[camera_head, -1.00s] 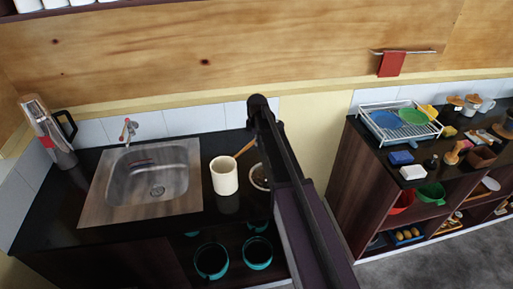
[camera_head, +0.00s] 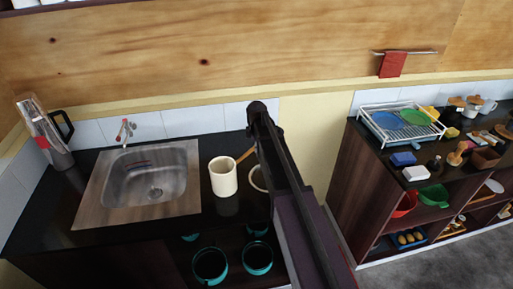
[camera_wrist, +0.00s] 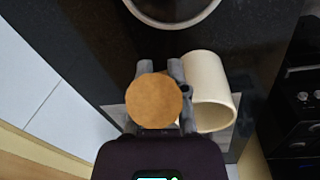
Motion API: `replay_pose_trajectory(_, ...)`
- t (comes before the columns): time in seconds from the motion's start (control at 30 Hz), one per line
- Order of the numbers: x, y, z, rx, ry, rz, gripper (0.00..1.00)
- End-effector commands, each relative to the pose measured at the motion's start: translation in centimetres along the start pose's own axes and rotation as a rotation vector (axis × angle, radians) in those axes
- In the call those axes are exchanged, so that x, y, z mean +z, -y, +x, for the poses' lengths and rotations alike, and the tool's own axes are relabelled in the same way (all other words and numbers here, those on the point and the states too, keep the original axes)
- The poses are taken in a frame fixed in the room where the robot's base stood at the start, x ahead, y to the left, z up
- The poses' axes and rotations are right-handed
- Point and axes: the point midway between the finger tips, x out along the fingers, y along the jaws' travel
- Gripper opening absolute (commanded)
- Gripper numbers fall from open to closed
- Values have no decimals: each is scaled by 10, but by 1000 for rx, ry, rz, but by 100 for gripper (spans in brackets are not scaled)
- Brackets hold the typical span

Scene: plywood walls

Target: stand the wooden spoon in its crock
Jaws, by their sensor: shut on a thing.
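The cream crock (camera_head: 223,177) stands upright on the dark counter, right of the sink. In the wrist view the crock (camera_wrist: 208,88) is right beside my gripper (camera_wrist: 159,70). My gripper is shut on the wooden spoon, whose round brown end (camera_wrist: 154,101) faces the wrist camera and covers part of the fingers. In the head view a short piece of the spoon (camera_head: 245,155) shows just above and right of the crock's rim. My arm hides the rest of it and the gripper there. I cannot tell whether the spoon touches the crock.
A white-rimmed round dish (camera_head: 257,178) sits right of the crock, partly behind my arm. The sink (camera_head: 150,178) is to the left. Teal-rimmed pots (camera_head: 210,264) are on the shelf below. A dish rack (camera_head: 400,122) stands on the separate right-hand unit.

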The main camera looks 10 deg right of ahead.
Motion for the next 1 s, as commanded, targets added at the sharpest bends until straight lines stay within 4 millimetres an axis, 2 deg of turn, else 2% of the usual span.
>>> replay_pose_trajectory(0.03,0,0,3,0,0,0,0)
replay_pose_trajectory(0.07,0,0,2,0,0,0,22)
replay_pose_trajectory(0.1,0,0,2,0,0,0,34)
replay_pose_trajectory(0.17,0,0,2,0,0,0,52)
replay_pose_trajectory(0.2,0,0,1,0,0,0,54)
replay_pose_trajectory(0.67,0,0,-1,0,0,-1,54)
replay_pose_trajectory(1.0,-1,0,-19,0,0,-1,54)
